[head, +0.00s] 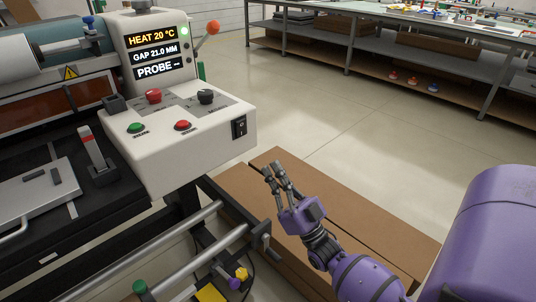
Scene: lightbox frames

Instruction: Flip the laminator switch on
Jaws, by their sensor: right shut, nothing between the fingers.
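The laminator's control box (190,125) is a white panel at the left of the head view. A black rocker switch (239,127) is set on its right front face; its on or off position is too small to tell. The display (158,54) is lit and reads HEAT 20 °C, GAP 21.0 MM and PROBE with dashes. My right gripper (274,171) is shut and empty. It shows to the right of the switch and lower in the picture, apart from the box. My left gripper is not in view.
An orange-tipped lever (209,27) stands behind. Metal rails (170,250) run below the box. Brown boards (345,215) lie under my right arm. Open floor (340,110) stretches beyond.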

